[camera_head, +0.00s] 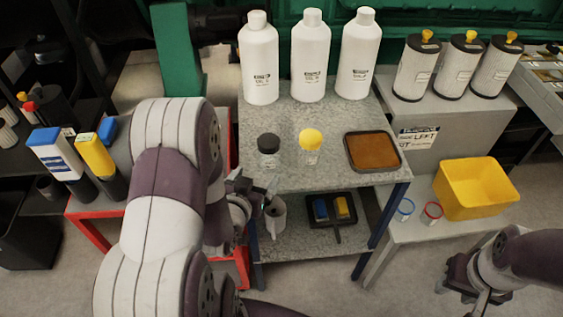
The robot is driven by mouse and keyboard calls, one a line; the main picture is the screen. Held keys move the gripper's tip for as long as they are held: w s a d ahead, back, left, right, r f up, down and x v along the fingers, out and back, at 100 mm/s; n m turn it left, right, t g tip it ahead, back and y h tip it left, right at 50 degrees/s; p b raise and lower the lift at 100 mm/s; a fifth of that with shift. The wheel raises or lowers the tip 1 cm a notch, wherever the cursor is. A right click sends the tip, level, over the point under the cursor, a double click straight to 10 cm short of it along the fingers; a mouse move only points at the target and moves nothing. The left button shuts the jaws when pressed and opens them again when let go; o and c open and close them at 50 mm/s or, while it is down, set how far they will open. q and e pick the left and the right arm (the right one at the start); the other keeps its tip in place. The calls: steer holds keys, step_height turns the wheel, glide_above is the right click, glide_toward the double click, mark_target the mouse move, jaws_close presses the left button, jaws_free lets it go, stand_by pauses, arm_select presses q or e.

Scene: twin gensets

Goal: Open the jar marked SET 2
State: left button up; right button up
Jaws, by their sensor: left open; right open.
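Two small clear jars stand upright on the speckled grey table top (290,177). One jar (267,160) has a black lid, and the other jar (309,156) to its right has a yellow lid. Both lids are on. The jar labels are too small to read, so I cannot tell which is SET 2. My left gripper (268,190) is open at the front left edge of the table, just nearer than the black-lidded jar and apart from it. My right gripper (484,297) is open at the lower right, away from the table.
Three tall white bottles (259,66) stand behind the jars. A brown-filled tray (373,151) lies right of them. The lower shelf holds a white cylinder (276,218) and a black tray (333,222). A yellow bin (476,190) stands right; filter canisters (417,68) stand behind it.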

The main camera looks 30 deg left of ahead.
mark_target(266, 160)
arm_select(q)
steer(key=x, duration=1.2)
steer(key=shift+w+a, duration=0.1)
steer(key=shift+a, duration=0.05)
steer(key=shift+r, duration=0.1)
steer(key=c, duration=1.1)
steer(key=shift+c, duration=0.2)
step_height(266, 160, up, 10)
steer(key=shift+r+p, duration=0.1)
steer(key=shift+p, duration=0.3)
steer(key=o, duration=0.5)
steer(key=shift+c, duration=0.2)
steer(key=c, duration=0.8)
steer(key=shift+c, duration=0.2)
